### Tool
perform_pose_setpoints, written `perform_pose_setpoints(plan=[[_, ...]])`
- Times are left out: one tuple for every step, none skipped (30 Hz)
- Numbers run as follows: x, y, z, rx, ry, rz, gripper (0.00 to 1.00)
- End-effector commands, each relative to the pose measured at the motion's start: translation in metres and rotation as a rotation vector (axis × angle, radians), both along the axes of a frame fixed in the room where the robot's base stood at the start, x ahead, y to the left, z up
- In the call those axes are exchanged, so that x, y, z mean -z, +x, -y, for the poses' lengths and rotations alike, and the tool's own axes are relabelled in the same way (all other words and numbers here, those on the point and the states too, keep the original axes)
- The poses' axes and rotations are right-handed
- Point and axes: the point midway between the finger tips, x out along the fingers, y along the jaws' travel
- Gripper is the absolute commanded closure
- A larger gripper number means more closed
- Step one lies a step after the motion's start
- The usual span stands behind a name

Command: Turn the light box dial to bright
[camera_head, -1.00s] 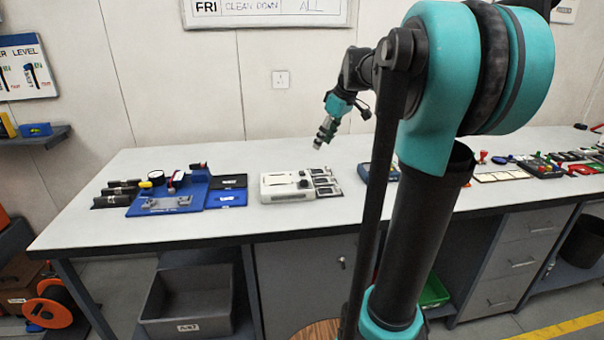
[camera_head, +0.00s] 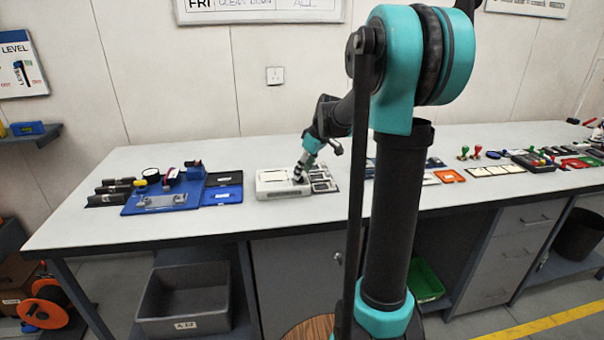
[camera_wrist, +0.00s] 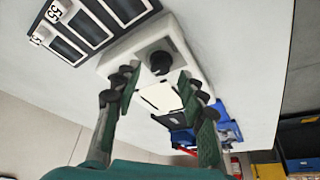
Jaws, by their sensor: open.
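The white light box (camera_head: 272,185) sits on the bench near its middle, and it shows from above in the wrist view (camera_wrist: 118,61). Its round black dial (camera_wrist: 160,62) is on the top face, beside a bright white panel (camera_wrist: 161,96). My gripper (camera_head: 299,176) is low over the right end of the light box. In the wrist view my gripper (camera_wrist: 162,88) is open and empty, its two fingers apart with the dial showing between and beyond the tips. I cannot tell whether either finger touches the box. The dial's markings are too small to read.
A rack of dark framed plates (camera_head: 322,180) lies right beside the light box. A blue fixture board (camera_head: 160,198) with clamps and gauge stands to the left. The bench front strip (camera_head: 240,222) is clear. Stamps and trays lie further right.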

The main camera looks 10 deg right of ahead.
Motion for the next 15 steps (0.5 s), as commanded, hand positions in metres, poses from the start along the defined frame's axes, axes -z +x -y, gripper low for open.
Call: perform_pose_setpoints(plan=[[0.006,0.002,-0.002,-0.001,0.000,0.000,0.59],[0.008,0.003,-0.002,-0.001,0.000,0.000,0.59],[0.010,0.003,-0.003,-0.001,0.000,0.000,0.59],[0.012,0.004,-0.003,-0.001,0.000,0.000,0.59],[0.013,0.004,-0.004,0.000,0.000,0.000,0.59],[0.015,0.004,-0.004,0.000,0.000,0.000,0.59],[0.015,0.004,-0.004,0.000,0.000,0.000,0.59],[0.016,0.004,-0.004,0.000,0.000,0.000,0.59],[0.016,0.004,-0.005,0.000,0.000,0.000,0.59],[0.016,0.004,-0.005,0.000,0.000,0.000,0.59],[0.016,0.004,-0.005,0.000,0.000,0.000,0.59],[0.016,0.004,-0.005,0.000,0.000,0.000,0.59],[0.016,0.004,-0.005,0.000,0.000,0.000,0.59],[0.016,0.004,-0.005,0.000,0.000,0.000,0.59],[0.016,0.004,-0.005,0.000,0.000,0.000,0.60]])
